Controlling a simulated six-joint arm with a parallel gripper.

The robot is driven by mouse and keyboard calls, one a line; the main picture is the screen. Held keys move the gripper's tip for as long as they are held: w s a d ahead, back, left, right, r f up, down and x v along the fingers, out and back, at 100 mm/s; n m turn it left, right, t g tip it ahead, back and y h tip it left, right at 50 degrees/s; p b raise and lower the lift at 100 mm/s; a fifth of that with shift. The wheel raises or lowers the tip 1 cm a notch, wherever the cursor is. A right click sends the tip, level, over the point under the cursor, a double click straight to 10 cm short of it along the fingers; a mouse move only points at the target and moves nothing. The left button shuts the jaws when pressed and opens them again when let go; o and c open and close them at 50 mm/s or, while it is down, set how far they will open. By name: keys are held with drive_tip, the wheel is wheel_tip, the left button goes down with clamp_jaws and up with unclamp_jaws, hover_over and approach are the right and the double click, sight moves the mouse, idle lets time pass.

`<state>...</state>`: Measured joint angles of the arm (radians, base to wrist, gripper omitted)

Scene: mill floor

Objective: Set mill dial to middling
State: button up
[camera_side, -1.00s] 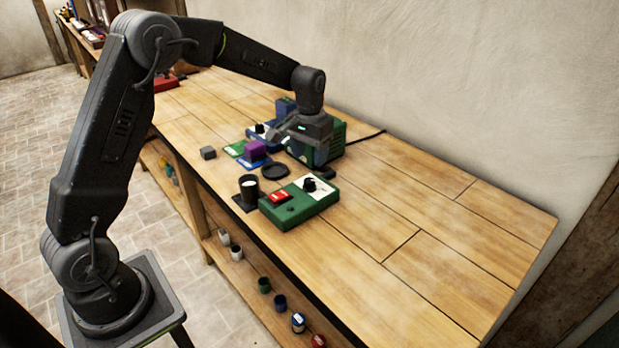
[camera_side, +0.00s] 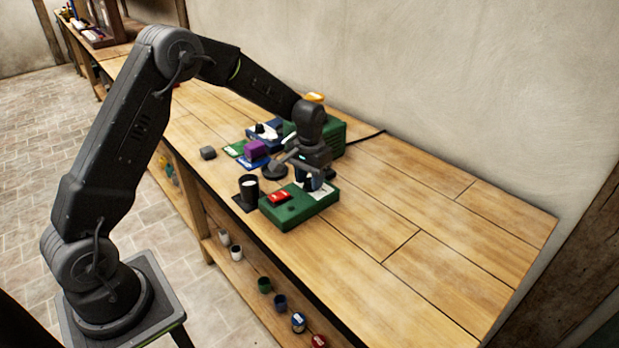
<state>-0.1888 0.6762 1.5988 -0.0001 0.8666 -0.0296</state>
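A green control box (camera_side: 290,212) with a red switch (camera_side: 279,197) lies near the front edge of the bench. Its white dial plate (camera_side: 325,190) is at the box's far right and now mostly covered. The black dial knob is hidden behind my gripper, so its setting cannot be read. My gripper (camera_side: 313,178) points down over the dial end of this box. Whether its fingers touch the knob, and how far apart they are, cannot be made out.
Behind my gripper stand a larger green housing (camera_side: 331,134) and a blue box (camera_side: 264,131). A black cup (camera_side: 249,186), a dark disc (camera_side: 274,170), a purple block (camera_side: 255,149) and a grey block (camera_side: 208,153) lie left of it. The bench's right side is clear.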

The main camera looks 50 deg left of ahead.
drive_tip(key=c, duration=0.6)
drive_tip(key=shift+n, duration=0.3)
drive_tip(key=n, duration=0.9)
idle(0.4)
drive_tip(key=o, duration=0.9)
drive_tip(key=shift+o, duration=0.2)
